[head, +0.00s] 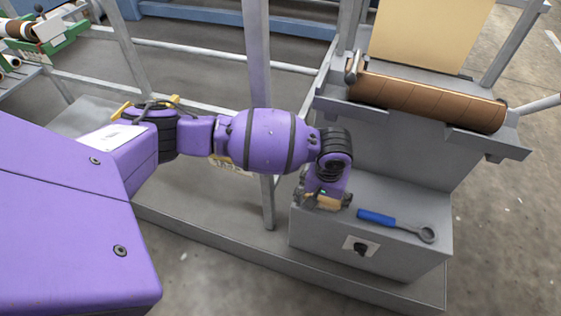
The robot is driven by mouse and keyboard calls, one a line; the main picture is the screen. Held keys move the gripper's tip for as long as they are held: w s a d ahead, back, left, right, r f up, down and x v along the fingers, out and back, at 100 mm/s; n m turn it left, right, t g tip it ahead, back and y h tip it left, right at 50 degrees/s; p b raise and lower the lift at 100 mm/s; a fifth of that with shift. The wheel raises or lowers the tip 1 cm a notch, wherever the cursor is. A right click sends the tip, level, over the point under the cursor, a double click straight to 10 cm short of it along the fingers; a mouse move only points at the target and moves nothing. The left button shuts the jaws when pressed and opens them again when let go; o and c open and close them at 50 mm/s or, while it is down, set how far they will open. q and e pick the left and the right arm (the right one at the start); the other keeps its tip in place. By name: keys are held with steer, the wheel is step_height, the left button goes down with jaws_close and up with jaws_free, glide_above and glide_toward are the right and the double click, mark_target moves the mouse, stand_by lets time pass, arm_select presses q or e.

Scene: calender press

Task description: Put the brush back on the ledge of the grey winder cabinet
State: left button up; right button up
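My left arm comes in from the left, and its gripper (322,200) points down at the left end of the grey cabinet's low ledge (395,205). A small tan piece (327,202) shows at the fingertips. It may be the brush, but the wrist and fingers hide most of it. I cannot tell whether the fingers are shut on it or whether it touches the ledge. No other brush is clearly visible. My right gripper is not in view.
A blue-handled ring tool (395,224) lies on the ledge, right of the gripper. A dark knob (360,247) is on the cabinet front. A brown roll (425,96) lies in the cradle above. A grey post (259,60) stands behind my arm.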

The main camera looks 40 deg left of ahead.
mark_target(323, 198)
arm_select(q)
steer(key=o, duration=1)
steer(key=shift+w, duration=0.1)
steer(key=shift+r, duration=0.25)
steer(key=r, duration=0.2)
steer(key=r+p, duration=0.1)
steer(key=r, duration=0.1)
steer(key=r+p, duration=0.1)
steer(key=r, duration=0.1)
steer(key=shift+s+d+r, duration=0.15)
steer(key=shift+s+r, duration=0.15)
steer(key=shift+s, duration=0.1)
steer(key=shift+s+r+p, duration=0.1)
steer(key=shift+r+p, duration=0.2)
steer(key=shift+r, duration=0.05)
